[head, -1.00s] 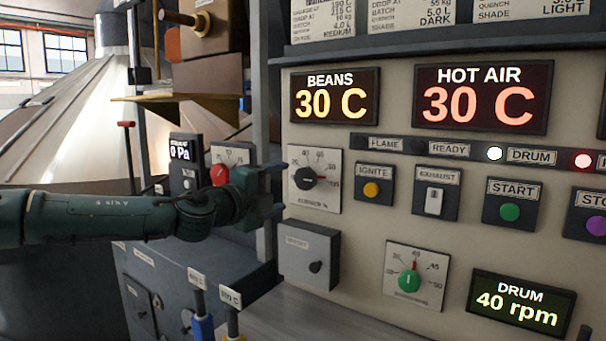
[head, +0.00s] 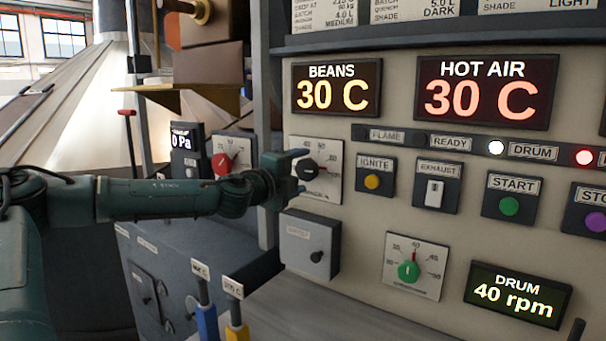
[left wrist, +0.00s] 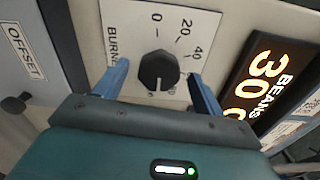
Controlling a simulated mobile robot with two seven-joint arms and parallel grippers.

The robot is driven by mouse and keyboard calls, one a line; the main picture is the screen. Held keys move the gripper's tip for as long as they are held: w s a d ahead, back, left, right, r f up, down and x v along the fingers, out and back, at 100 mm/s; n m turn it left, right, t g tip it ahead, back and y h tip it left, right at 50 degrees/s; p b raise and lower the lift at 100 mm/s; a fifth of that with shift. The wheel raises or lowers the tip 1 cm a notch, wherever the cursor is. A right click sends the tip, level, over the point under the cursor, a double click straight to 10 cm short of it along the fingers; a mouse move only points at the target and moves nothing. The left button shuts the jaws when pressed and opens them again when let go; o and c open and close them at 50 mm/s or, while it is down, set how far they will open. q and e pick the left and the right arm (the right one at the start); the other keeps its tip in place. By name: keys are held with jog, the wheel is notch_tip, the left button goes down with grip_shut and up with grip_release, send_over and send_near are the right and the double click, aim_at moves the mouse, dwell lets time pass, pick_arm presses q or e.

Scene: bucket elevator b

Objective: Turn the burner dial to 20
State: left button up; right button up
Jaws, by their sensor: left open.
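The burner dial is a black knob (head: 307,170) on a white scale plate on the control panel. It also shows in the left wrist view (left wrist: 158,71), where the scale marks 0, 20 and 40 are readable. The knob's light pointer mark faces the bottom of that picture, away from the 20. My left gripper (head: 296,172) is open at the dial. In the left wrist view its two blue fingers (left wrist: 159,72) lie on either side of the knob, with gaps visible. I see no contact. My right gripper is out of view.
A grey offset box (head: 309,245) sits below the dial. The ignite button (head: 372,181) and exhaust switch (head: 434,193) are to its right. The beans display (head: 336,87) is above. A red-knobbed gauge (head: 222,164) is behind my left arm, and blue and yellow levers stand below.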

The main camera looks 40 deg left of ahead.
pick_arm(q)
jog(key=shift+w, duration=0.8)
jog(key=shift+c, duration=0.2)
jog(key=c, duration=0.9)
